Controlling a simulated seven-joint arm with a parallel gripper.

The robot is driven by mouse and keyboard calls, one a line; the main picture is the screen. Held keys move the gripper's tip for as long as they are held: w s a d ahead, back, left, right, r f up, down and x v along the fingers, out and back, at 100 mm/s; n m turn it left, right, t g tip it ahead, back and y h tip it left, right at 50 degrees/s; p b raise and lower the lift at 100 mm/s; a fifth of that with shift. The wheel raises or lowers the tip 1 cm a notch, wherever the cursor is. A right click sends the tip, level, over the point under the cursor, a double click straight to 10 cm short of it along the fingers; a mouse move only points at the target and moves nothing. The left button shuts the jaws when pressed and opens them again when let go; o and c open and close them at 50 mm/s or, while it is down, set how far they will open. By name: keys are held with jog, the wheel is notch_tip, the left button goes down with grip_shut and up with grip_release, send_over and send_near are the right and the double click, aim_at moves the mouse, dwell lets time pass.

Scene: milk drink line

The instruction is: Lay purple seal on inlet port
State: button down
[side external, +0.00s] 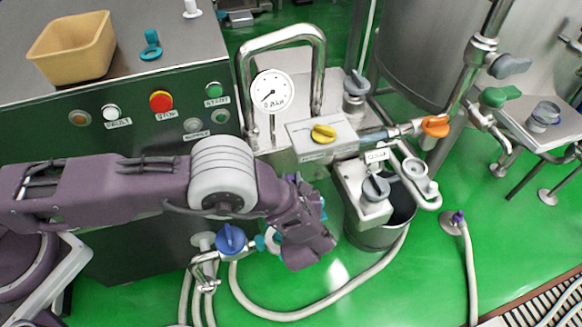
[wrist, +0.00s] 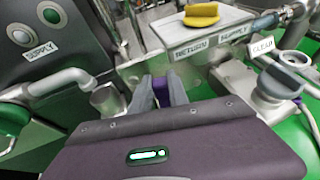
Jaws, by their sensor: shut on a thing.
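My gripper (wrist: 160,92) shows at the centre of the wrist view, its two grey fingers closed around a small purple piece (wrist: 160,84), which I take to be the purple seal. Mostly the fingers hide it. In the side view my purple hand is in front of the machine, right of the blue valve handle (side external: 230,239), and hides the fingertips and the seal. In the wrist view the fingers are in front of a metal plate below the box marked RETURN and SUPPLY (wrist: 210,38). I cannot tell which fitting is the inlet port.
A grey-knobbed valve block (side external: 375,188) stands over a steel bucket (side external: 377,238) at the right. Pale hoses (side external: 345,296) curve across the green floor. A bent pipe (wrist: 60,80) is left of the fingers. A purple-tipped hose end (side external: 458,217) is farther right.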

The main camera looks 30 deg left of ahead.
jog(key=shift+f, duration=3.15)
jog(key=shift+f, duration=0.45)
jog(key=c, duration=1.2)
grip_release()
jog(key=v, duration=0.7)
